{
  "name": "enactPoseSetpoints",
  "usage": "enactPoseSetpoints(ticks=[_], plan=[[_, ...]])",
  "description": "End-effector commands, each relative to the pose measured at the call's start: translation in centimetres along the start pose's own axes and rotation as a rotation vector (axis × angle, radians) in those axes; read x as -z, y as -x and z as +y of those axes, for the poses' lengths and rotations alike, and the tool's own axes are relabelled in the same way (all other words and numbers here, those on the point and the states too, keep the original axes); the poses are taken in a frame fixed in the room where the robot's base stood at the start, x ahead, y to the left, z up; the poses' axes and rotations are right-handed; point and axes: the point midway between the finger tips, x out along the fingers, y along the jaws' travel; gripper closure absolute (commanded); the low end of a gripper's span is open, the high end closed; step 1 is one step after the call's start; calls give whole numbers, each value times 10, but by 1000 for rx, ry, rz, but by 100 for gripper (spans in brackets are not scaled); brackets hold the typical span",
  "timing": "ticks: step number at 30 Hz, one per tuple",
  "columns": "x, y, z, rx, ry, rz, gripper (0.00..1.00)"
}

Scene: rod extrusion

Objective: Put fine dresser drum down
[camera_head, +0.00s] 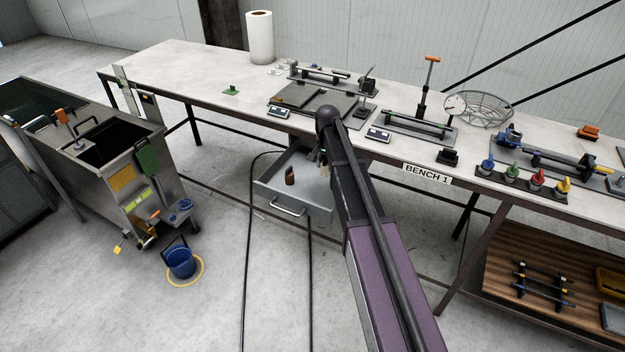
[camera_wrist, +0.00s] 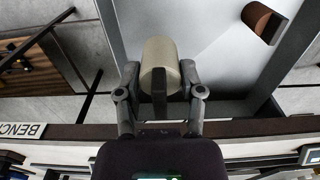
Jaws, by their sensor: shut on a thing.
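A beige drum (camera_wrist: 160,55), which I take to be the fine dresser drum, is held between the two fingers of my gripper (camera_wrist: 159,78) in the wrist view. My gripper is shut on it. In the head view, only a small pale part of the drum (camera_head: 324,170) shows beside my arm, which hides most of the gripper. The drum is over the open grey drawer (camera_head: 305,191) under the bench. Whether it touches the drawer floor, I cannot tell.
The bench top (camera_head: 185,65) is above and behind the drawer, with a dark plate (camera_head: 318,103) and several fixtures on it. The drawer handle (camera_head: 288,209) faces the front. A blue bucket (camera_head: 181,263) stands on the floor at left. The drawer floor between the drums looks bare.

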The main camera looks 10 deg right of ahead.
Motion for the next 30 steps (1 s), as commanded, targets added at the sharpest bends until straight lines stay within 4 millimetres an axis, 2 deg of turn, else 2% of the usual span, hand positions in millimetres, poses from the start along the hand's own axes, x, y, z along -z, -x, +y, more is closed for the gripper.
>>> enactPoseSetpoints(ticks=[8,24,30], plan=[[0,-6,0,0,1,0,100],[-1,-55,-1,0,3,0,100],[-1,-63,-1,0,3,0,100]])
